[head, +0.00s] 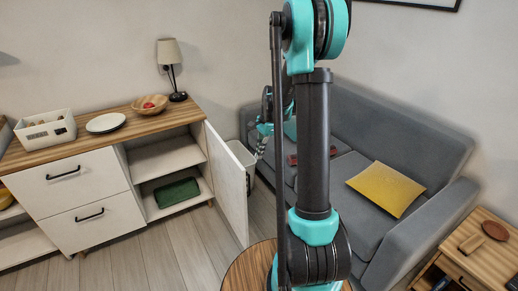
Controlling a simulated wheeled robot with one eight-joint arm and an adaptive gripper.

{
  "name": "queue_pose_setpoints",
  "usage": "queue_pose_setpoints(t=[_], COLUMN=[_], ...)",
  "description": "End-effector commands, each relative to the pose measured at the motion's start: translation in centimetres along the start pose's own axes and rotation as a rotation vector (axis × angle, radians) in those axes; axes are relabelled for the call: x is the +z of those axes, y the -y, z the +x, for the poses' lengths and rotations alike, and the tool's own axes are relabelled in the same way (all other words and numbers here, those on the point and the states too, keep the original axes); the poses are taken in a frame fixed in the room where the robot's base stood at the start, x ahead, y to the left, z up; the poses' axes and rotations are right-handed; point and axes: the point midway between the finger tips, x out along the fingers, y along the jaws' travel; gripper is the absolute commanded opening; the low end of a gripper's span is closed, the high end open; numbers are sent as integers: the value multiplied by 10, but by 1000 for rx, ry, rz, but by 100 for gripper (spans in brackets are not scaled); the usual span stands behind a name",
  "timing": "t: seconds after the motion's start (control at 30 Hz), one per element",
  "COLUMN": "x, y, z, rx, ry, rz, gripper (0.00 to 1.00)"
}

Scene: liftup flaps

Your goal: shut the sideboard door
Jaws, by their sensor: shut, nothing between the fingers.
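The sideboard (158,112) stands at the left, with a wooden top and white fronts. Its door (227,182) is a white panel hinged at the right end of the cabinet. The door stands wide open, swung out toward the camera, and shows the shelves inside.
A white bin (242,158) stands behind the door, beside the grey sofa (400,120). A round wooden table (245,270) is at the front. Floor (180,245) before the sideboard is clear.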

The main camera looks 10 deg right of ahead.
Motion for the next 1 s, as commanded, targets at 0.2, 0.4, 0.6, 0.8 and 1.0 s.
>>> queue_pose_setpoints(t=[0.2, 0.4, 0.6, 0.8, 1.0], x=[0, 22, 37, 39, 39], y=[0, 0, 0, 0, 0], z=[44, 59, 62, 62, 62], rx=[0, 1, 0, 0, 0], ry=[0, 0, 0, 0, 0], rz=[-1, -4, -1, -1, 0], gripper=[0, 0, 0, 0, 0])
